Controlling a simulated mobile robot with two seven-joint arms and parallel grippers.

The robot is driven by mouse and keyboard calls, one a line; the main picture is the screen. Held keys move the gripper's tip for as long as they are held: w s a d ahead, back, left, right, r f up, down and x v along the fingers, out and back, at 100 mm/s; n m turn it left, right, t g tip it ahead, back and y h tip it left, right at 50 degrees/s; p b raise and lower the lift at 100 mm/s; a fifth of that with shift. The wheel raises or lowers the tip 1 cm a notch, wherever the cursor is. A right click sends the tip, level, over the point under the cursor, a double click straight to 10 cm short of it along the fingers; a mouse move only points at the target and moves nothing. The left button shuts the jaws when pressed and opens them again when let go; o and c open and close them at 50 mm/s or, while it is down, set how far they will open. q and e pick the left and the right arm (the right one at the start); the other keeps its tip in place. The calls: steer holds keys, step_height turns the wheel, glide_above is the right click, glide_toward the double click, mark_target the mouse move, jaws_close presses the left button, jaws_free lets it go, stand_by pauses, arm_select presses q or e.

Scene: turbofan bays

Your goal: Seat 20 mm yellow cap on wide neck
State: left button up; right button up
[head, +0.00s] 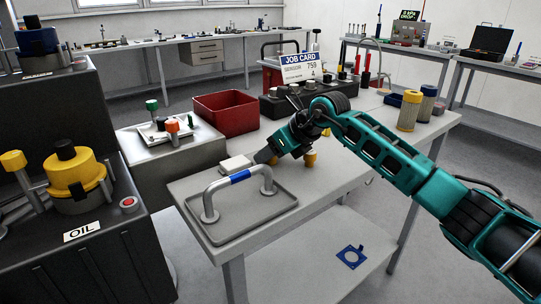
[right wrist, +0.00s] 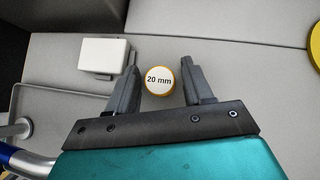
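A small round cap with a white top marked "20 mm" and a yellow rim (right wrist: 159,80) is in the right wrist view, on the grey bench top. My right gripper (right wrist: 152,82) is open, with one finger on each side of the cap and gaps between. In the head view my right gripper (head: 265,156) points down at the bench, and the cap between its fingers cannot be made out. At the left, a machine marked OIL carries a yellow fitting with a dark top (head: 71,178). I cannot tell which part is the wide neck. My left gripper is not in view.
A white block (right wrist: 104,52) lies left of the cap; it also shows in the head view (head: 236,163). A tray with a blue-gripped handle (head: 240,218) is in front. A red bin (head: 227,113) is behind.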

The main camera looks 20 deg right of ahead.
steer(key=c, duration=0.7)
steer(key=shift+r, duration=0.1)
steer(key=shift+c, duration=0.2)
